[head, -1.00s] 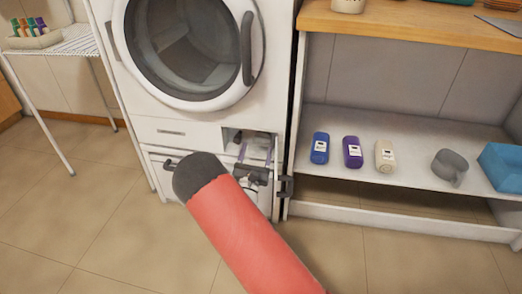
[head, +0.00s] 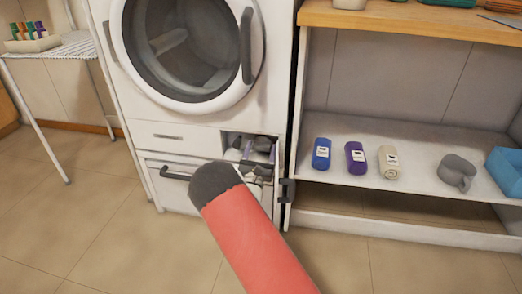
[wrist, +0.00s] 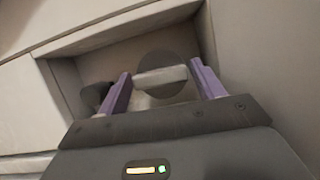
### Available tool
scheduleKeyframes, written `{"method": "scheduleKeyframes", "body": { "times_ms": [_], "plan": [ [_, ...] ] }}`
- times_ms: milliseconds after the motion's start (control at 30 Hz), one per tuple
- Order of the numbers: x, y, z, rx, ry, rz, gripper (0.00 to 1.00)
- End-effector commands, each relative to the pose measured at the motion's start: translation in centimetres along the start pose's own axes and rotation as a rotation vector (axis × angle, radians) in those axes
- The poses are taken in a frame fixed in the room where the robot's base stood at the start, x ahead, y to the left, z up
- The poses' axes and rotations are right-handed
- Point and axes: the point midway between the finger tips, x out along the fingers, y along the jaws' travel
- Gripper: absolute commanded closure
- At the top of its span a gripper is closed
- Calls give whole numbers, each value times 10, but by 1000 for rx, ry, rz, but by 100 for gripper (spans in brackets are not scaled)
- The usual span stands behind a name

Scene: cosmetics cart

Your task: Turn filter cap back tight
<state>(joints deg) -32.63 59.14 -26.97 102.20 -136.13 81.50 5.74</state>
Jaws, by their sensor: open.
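The filter cap (wrist: 166,58) is a round grey disc with a pale bar grip (wrist: 160,77) across it, inside the open recess at the washer's lower front. My gripper (wrist: 161,76) is open, its two purple fingers on either side of the bar's ends in the wrist view. I cannot tell whether they touch the bar. The cap's lower part is hidden behind the bar and my gripper. In the head view my gripper is at the recess, partly hidden behind my red arm, and the cap is hard to make out.
The washer (head: 205,142) has a round door (head: 190,50) above and a panel with a dark handle (head: 175,174) below. A dark rounded thing (wrist: 94,95) sits left in the recess. Recess walls are close around my gripper.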

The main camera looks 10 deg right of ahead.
Motion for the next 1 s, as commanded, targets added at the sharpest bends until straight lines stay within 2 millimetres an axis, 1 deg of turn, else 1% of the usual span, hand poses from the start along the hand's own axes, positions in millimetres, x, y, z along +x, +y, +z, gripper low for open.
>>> {"method": "scheduleKeyframes", "body": {
  "times_ms": [100,333,367,500,567,833,1000],
  "plan": [
    [6,0,0,-1,1,0,33],
    [7,0,0,-1,1,0,33],
    [7,0,0,-1,1,0,35],
    [6,0,0,-1,1,0,54],
    [6,0,0,-1,1,0,61],
    [6,0,0,27,0,-12,61],
    [6,0,-1,98,-1,-41,61]
  ]
}}
